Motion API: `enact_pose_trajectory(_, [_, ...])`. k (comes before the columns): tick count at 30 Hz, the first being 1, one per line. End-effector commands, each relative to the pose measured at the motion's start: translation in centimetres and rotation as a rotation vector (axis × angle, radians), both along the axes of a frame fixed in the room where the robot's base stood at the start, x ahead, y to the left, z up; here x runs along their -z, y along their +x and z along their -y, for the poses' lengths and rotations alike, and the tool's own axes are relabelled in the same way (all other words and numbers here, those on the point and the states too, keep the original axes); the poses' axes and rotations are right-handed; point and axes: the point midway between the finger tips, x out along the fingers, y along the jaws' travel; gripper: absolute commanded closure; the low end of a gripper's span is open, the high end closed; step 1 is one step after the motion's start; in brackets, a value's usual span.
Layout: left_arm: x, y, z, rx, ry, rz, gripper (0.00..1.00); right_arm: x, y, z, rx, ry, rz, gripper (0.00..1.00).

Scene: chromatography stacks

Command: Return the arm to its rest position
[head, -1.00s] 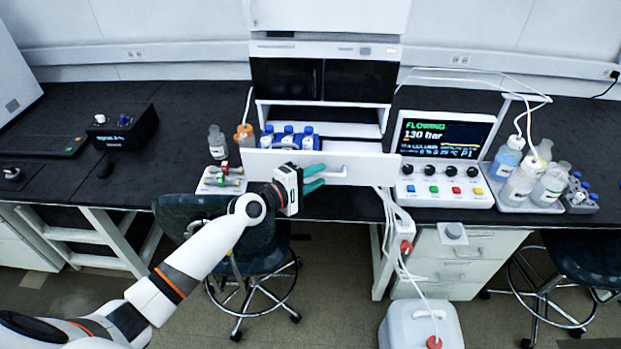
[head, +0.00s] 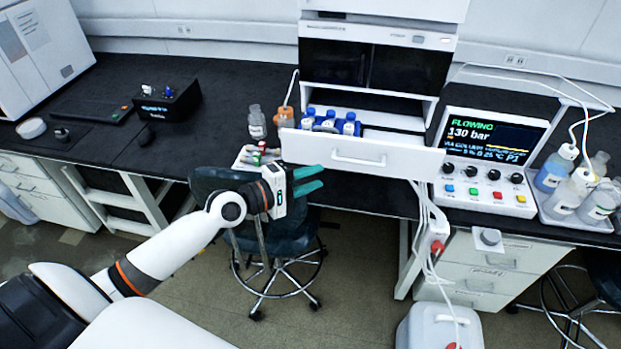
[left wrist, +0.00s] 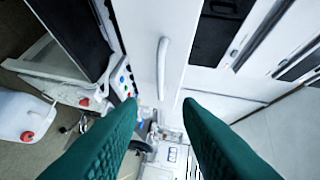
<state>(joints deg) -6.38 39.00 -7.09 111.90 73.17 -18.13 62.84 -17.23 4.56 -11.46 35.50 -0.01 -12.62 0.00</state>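My left gripper (head: 308,181) is in front of the bench, just left of and below the handle of an open white drawer (head: 395,160). Its two green fingers are parted with nothing between them, and they are apart from the drawer handle (head: 358,160). In the left wrist view the green fingers (left wrist: 160,115) stand wide apart, with the drawer front and its handle (left wrist: 162,68) beyond them. My right gripper is not in view.
The drawer sticks out of the chromatography stack (head: 375,65) and holds blue-capped vials (head: 330,122). A control panel (head: 488,160) reading "FLOWING 130 bar" stands to the right. Below are a stool (head: 265,245) and a white waste canister (head: 440,328).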

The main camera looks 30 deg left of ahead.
Motion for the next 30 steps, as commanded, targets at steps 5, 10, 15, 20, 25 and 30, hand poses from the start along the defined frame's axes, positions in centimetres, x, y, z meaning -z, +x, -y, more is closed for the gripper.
enact_pose_trajectory(5, [0.0,0.0,0.0,0.0,0.0,0.0,0.68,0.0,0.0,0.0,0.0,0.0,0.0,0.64])
enact_pose_trajectory(10, [0.1,-0.1,0.1,0.003,0.006,-0.001,0.68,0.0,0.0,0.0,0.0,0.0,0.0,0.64])
enact_pose_trajectory(15, [2.7,-2.9,3.3,0.105,0.191,-0.006,0.68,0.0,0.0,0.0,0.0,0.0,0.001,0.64])
enact_pose_trajectory(20, [8.0,-10.0,8.1,0.347,0.668,-0.009,0.68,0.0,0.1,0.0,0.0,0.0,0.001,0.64])
enact_pose_trajectory(25, [10.9,-15.6,8.5,0.534,1.053,-0.051,0.68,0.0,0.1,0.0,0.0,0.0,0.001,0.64])
enact_pose_trajectory(30, [12.0,-19.6,7.3,0.666,1.287,-0.125,0.68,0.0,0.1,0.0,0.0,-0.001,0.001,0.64])
